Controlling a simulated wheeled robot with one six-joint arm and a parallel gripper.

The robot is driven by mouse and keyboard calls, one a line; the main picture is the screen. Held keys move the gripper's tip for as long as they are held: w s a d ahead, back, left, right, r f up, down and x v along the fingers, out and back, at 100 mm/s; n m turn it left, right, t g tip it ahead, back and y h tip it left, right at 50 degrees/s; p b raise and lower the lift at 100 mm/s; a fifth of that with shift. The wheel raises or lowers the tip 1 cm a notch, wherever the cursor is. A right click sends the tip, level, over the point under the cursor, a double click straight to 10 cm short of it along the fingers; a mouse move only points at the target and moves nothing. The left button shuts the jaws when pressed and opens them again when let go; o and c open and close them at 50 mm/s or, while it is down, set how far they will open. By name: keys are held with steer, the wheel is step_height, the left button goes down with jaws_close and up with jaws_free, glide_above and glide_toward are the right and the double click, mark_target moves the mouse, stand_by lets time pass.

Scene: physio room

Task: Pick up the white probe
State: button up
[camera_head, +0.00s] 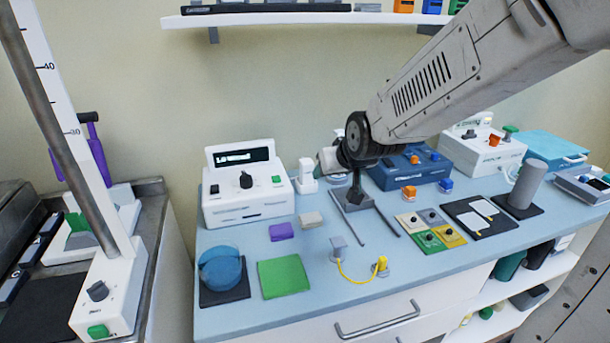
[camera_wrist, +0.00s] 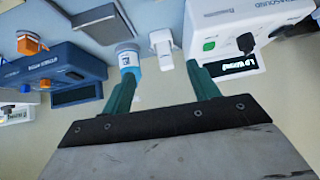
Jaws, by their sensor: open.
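The white probe (camera_head: 306,172) stands upright on the blue-topped counter, just right of the white ultrasound unit (camera_head: 246,182). In the wrist view, which is upside down, the probe (camera_wrist: 162,46) shows beyond and between my two green fingertips. My gripper (camera_head: 324,160) is open and empty, close to the right of the probe in the head view. I see no contact with the probe. In the wrist view my gripper (camera_wrist: 163,74) has its fingers spread, with the probe's lower end partly out of clear sight.
A blue-labelled bottle (camera_wrist: 128,62) stands beside the probe, near one finger. A blue unit (camera_head: 405,172) stands to the right. The shelf (camera_head: 290,18) is above; small blocks lie in front.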

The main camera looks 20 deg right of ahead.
mark_target(309, 167)
steer(key=w+f+t, duration=0.1)
steer(key=w+f, duration=0.1)
steer(key=w, duration=0.2)
steer(key=w+f+t, duration=0.2)
steer(key=w, duration=0.2)
steer(key=w+f+t, duration=0.1)
steer(key=w+f, duration=0.1)
steer(key=w, duration=0.2)
steer(key=shift+w+a+f+t, duration=0.1)
steer(key=shift+a+f+t, duration=0.2)
steer(key=shift+a, duration=0.1)
steer(key=x, duration=0.7)
steer(key=shift+w+d+f, duration=0.15)
steer(key=shift+w+f, duration=0.05)
steer(key=shift+w, duration=0.2)
steer(key=c, duration=1.2)
